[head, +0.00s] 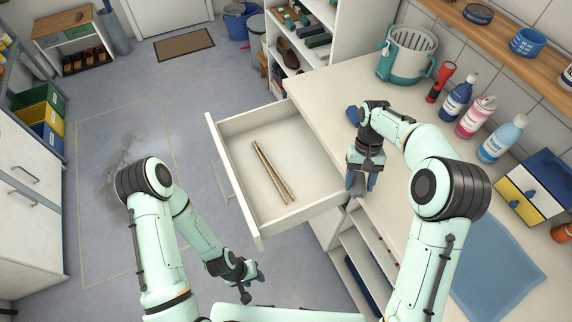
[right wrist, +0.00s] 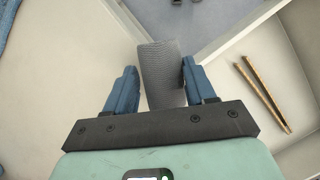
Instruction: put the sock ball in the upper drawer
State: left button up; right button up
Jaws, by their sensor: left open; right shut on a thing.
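The upper drawer (head: 233,182) is pulled open from the white counter, with a pair of wooden tongs (head: 270,172) lying in it. My right gripper (head: 362,187) is above the counter edge, just right of the drawer. In the right wrist view, its blue fingers are shut on a grey ribbed roll, the sock ball (right wrist: 163,75); the drawer interior (right wrist: 275,62) shows to the right of it. In the head view the sock ball is mostly hidden by the gripper. My left gripper (head: 252,282) is open and empty, low over the floor in front of the drawer.
On the counter (head: 340,88) stand a teal and white basket (head: 405,52), a red torch (head: 440,82), several bottles (head: 502,137) and a small drawer box (head: 535,185). A small blue thing (head: 352,115) lies behind my right wrist. Most of the drawer floor is bare.

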aim_at(303, 159)
jog(key=j+z, duration=0.3)
jog(key=j, duration=0.55)
jog(key=i+j+z, duration=0.15)
jog(key=j, duration=0.3)
jog(key=i+j+z, duration=0.15)
jog(key=j, duration=0.3)
jog(key=i+j+z, duration=0.1)
jog(key=j, duration=0.25)
jog(key=i+j+z, duration=0.15)
jog(key=j, duration=0.25)
jog(key=i+j+z, duration=0.1)
jog(key=j, duration=0.25)
